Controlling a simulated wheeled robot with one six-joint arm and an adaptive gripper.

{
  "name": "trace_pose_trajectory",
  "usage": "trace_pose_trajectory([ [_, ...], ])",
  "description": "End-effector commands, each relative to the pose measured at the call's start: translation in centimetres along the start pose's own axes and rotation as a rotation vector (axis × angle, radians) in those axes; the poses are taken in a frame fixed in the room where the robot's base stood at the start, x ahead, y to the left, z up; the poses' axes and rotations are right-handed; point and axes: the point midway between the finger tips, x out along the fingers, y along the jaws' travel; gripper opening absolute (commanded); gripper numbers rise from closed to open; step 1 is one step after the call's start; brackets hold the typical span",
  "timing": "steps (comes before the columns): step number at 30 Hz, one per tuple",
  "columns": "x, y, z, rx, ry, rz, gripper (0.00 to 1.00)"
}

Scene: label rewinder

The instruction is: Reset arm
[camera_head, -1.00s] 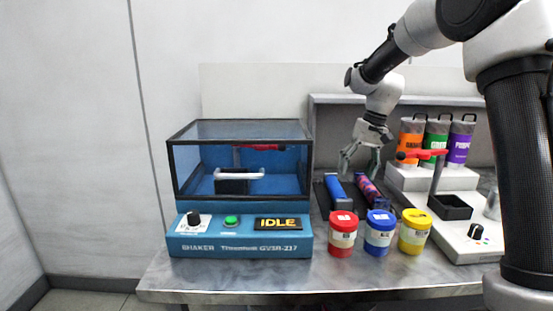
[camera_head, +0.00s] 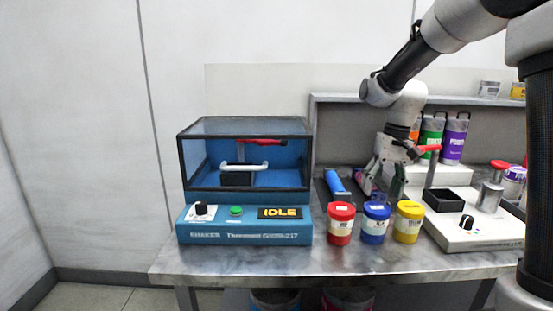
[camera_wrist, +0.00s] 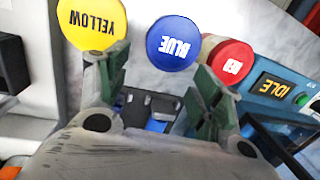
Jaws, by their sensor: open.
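My gripper (camera_head: 384,180) hangs from my arm above the back of the table, just behind the blue and yellow jars. In the wrist view my gripper (camera_wrist: 160,88) shows its two green-padded fingers spread wide with nothing between them. Past the fingertips lie the lids of the yellow jar (camera_wrist: 92,22), the blue jar (camera_wrist: 173,44) and the red jar (camera_wrist: 230,62). The three jars stand in a row in the head view: red (camera_head: 340,224), blue (camera_head: 375,224), yellow (camera_head: 408,222).
A blue shaker (camera_head: 245,222) reading IDLE stands at left. A blue roll (camera_head: 338,186) lies on a dark tray; a patterned roll beside it is partly hidden by my gripper. A white device (camera_head: 478,232) stands at right. The table front (camera_head: 340,262) is clear.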

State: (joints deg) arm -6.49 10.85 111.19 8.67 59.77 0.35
Motion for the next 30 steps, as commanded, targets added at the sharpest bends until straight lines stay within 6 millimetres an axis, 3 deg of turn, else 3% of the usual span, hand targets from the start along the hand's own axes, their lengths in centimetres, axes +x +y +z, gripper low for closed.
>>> trace_pose_trajectory([
  [8,-2.7,2.5,8.2,-0.013,0.060,0.050,0.66],
  [15,-4.6,5.3,18.8,-0.018,0.188,0.106,0.66],
  [18,-4.8,6.1,22.2,-0.014,0.253,0.121,0.66],
  [22,-5.4,6.5,24.7,-0.005,0.333,0.128,0.66],
  [30,-7.0,6.6,25.4,0.005,0.413,0.130,0.66],
])
